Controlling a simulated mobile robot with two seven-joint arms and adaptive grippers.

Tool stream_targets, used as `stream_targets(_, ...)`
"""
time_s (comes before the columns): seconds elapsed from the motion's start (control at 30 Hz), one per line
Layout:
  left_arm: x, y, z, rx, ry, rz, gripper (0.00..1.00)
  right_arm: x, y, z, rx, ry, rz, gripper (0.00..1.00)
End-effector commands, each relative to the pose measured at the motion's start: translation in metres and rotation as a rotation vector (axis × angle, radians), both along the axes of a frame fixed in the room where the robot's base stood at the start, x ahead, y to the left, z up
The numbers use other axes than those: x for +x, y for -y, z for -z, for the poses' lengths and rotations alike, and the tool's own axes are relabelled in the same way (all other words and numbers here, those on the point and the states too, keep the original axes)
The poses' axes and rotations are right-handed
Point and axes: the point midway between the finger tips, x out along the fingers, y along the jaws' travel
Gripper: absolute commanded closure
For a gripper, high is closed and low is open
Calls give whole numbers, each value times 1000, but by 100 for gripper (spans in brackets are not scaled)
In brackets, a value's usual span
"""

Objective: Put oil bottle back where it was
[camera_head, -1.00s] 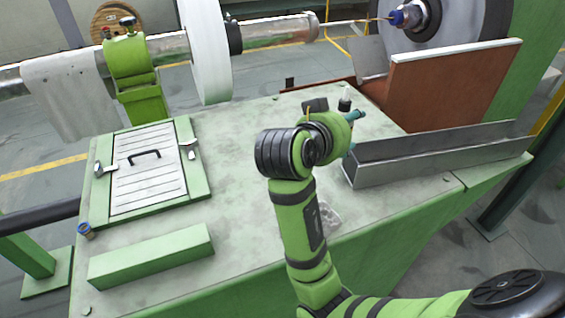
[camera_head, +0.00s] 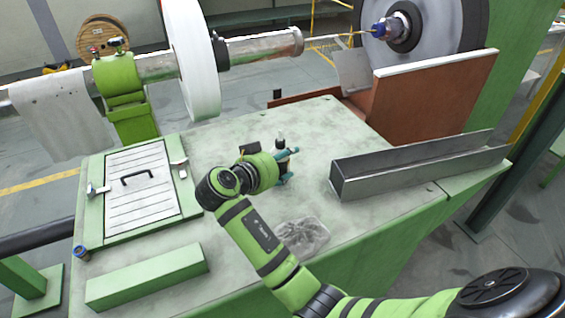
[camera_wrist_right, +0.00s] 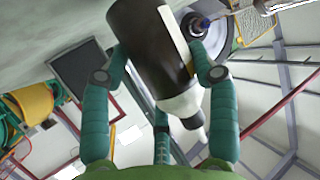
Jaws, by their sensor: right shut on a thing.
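The oil bottle shows in the wrist view as a dark cylinder (camera_wrist_right: 150,45) with a pale shoulder and a dark cap. My right gripper (camera_head: 287,167) has teal fingers and is shut on the bottle, over the green worktable (camera_head: 330,128). The fingers also stand around the bottle in the wrist view (camera_wrist_right: 160,80). The bottle looks upright in the head view. My left gripper is not in view.
A grey metal channel (camera_head: 385,179) lies right of my gripper. A clear crumpled bag or tray (camera_head: 303,236) lies in front. A slatted hatch (camera_head: 142,180) and a green block (camera_head: 147,277) are at left.

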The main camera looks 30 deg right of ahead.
Motion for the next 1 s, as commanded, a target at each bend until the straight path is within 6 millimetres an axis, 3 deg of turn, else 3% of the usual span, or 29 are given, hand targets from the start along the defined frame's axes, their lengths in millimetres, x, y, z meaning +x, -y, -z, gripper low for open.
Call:
stream_targets(0.17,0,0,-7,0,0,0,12,0,1,15,-2,3,-1,78)
stream_targets(0.5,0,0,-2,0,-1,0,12,0,0,20,-1,3,0,78)
stream_targets(0.53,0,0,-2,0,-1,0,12,0,0,20,0,2,0,36)
stream_targets(0.6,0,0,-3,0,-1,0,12,0,0,19,0,1,0,17)
stream_targets(1.0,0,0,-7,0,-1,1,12,0,0,15,0,2,-1,17)
